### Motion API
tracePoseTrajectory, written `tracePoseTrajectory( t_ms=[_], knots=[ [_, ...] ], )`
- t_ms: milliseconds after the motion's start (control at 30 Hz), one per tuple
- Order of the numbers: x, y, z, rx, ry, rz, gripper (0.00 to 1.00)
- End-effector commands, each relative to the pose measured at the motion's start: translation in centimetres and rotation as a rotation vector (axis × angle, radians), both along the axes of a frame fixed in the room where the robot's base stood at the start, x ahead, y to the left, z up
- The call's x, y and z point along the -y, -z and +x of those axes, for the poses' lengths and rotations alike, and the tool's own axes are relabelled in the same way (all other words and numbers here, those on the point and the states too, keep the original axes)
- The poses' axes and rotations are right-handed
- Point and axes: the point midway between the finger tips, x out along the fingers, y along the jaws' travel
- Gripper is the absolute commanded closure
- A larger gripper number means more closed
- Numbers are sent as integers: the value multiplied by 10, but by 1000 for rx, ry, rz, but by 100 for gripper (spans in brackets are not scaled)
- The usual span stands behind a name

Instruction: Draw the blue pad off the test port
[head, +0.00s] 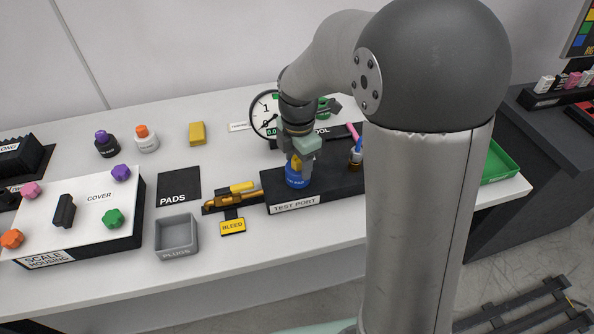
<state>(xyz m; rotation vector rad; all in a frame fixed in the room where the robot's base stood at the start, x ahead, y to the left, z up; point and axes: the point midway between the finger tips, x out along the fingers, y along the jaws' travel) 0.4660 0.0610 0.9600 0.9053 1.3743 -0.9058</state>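The blue pad (295,181) is a short round piece that sits on the black test port block (330,184), near its left end above the "TEST PORT" label. A small yellow part (296,163) shows at its top. My gripper (300,163) points down right at the top of the pad, with its pale greenish fingers beside the yellow part. I cannot tell whether the fingers press on it. The arm hides the right end of the block.
A round gauge (264,114) stands close behind the gripper. A brass bleed valve (232,201) with a yellow handle lies just left of the block. The black PADS mat (179,187) is bare. An empty grey PLUGS tray (176,237) stands in front of it.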

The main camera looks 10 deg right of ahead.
Motion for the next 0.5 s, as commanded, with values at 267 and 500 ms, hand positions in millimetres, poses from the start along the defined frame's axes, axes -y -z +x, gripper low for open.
tracePoseTrajectory(
  t_ms=[267,500],
  knots=[
    [0,-1,0,2,0,1,87],
    [0,-6,0,2,0,1,87]
  ],
)
